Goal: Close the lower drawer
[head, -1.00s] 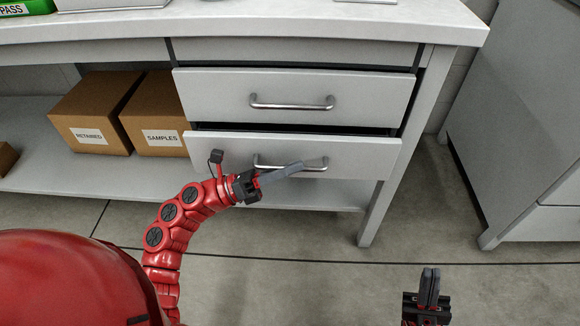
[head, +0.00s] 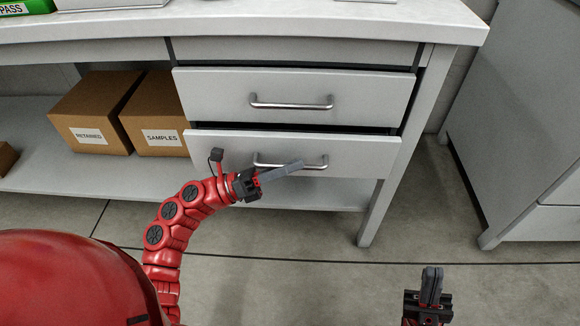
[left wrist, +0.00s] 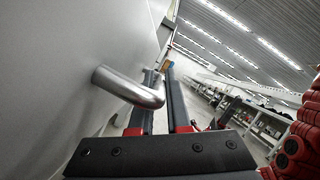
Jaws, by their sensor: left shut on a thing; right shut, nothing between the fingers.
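The lower drawer (head: 225,146) is a pale grey front under the bench, standing a little out, with a dark gap along its top edge. Its metal bar handle (head: 316,163) is partly hidden by my left gripper (head: 283,172). That gripper is shut on the handle, its grey fingers slanting up to the right across it. In the left wrist view the handle's bent end (left wrist: 130,88) reaches from the drawer front to the fingers. My right gripper (head: 432,284) is shut and empty, low at the right over the floor, away from the drawer.
The upper drawer (head: 215,90), with its own bar handle (head: 290,104), sits directly above. Cardboard boxes (head: 160,137) stand on the shelf to the left. A bench leg (head: 385,205) stands to the right, and a grey cabinet (head: 520,110) is beyond it. The floor in front is clear.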

